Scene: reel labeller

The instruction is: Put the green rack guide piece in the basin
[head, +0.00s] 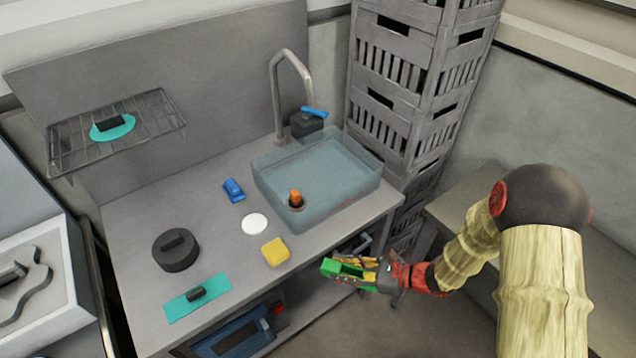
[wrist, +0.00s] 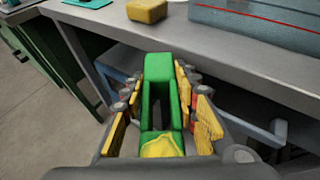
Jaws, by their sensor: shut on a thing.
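The green rack guide piece (wrist: 155,75) is a long block with a slot along its middle. My gripper (wrist: 162,100) is shut on it, with yellow finger pads on both sides, in the wrist view. In the head view, the green piece (head: 343,268) sticks out leftward from my gripper (head: 372,270), in front of the counter's front edge. The basin (head: 330,180) is a grey-blue sink at the counter's right, up and left of my gripper. An orange-topped object (head: 295,199) stands inside its near left corner. The basin's side also shows in the wrist view (wrist: 255,22).
A yellow sponge (head: 275,251), a white disc (head: 254,224) and a blue item (head: 234,190) lie left of the basin. A tall faucet (head: 279,95) stands behind it. Stacked grey crates (head: 410,75) rise at the back right.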

